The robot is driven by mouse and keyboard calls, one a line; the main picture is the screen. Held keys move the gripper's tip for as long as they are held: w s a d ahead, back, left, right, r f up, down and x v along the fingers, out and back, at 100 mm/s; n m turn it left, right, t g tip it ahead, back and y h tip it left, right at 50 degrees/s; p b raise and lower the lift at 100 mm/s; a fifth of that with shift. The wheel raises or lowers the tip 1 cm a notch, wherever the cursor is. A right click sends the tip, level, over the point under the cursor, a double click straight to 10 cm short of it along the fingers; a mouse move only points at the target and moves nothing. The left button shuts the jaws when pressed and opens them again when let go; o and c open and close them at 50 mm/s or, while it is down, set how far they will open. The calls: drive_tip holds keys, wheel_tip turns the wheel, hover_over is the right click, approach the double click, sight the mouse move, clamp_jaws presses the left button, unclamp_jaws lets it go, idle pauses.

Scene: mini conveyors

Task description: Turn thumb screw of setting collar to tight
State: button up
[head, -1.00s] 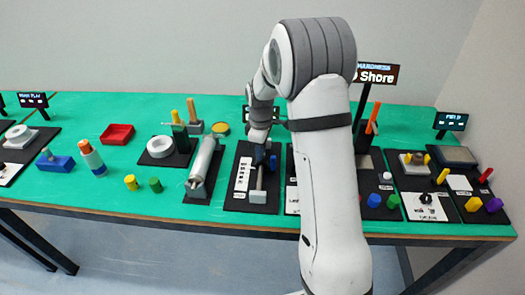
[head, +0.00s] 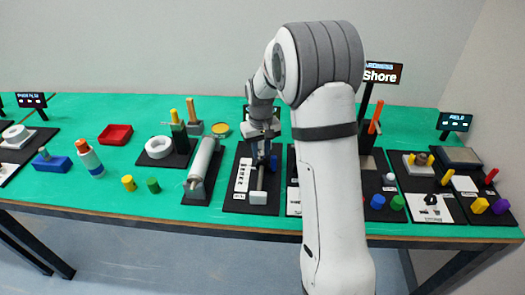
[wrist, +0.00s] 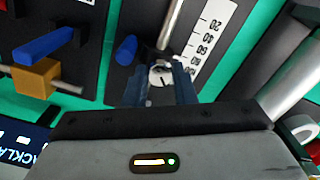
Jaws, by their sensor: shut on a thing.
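My gripper (wrist: 161,92) points down with its two dark blue fingers on either side of the thumb screw (wrist: 161,72), a small round pale part with dark marks. The fingers are shut on it. The screw sits by a metal rod (wrist: 170,25) beside a white printed scale (wrist: 212,40). In the head view my gripper (head: 260,158) is over the far part of the rod (head: 260,180), on a black board, and hides the collar. The collar's body is mostly hidden in the wrist view too.
A blue peg (wrist: 126,50) stands close beside the fingers. A grey cylinder (head: 203,158) lies on the board to the left. My arm hides part of the boards to the right.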

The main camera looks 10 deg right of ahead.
sight(260, 153)
drive_tip(key=m, duration=0.4)
drive_tip(key=shift+w+a+m+b, duration=0.1)
drive_tip(key=shift+m+b, duration=0.2)
drive_tip(key=shift+b, duration=0.05)
drive_tip(key=shift+m, duration=1.9)
drive_tip(key=o, duration=1)
wheel_tip(260, 153, up, 7)
drive_tip(key=shift+f+b, duration=0.1)
drive_tip(key=shift+b, duration=0.25)
drive_tip(key=shift+r, duration=0.55)
